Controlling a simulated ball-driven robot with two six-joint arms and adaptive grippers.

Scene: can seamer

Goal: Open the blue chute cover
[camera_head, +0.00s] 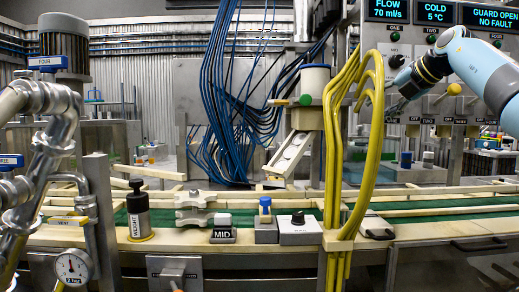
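A pale, sloping chute (289,154) runs down to the left at the centre, below a cream hopper (314,84) with a dark blue rim. I cannot tell whether that rim belongs to the blue chute cover, and no other clearly blue cover shows. A green knob (305,100) sits at the hopper's front. My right arm comes in from the right, and its dark gripper (396,98) is in front of the control panel, right of the yellow hoses and apart from the chute. Its fingers are too small and dark to read. My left gripper is not in view.
Thick yellow hoses (368,150) stand between the chute and my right arm. Blue cables (228,95) hang behind, left of the chute. Pipes fill the left.

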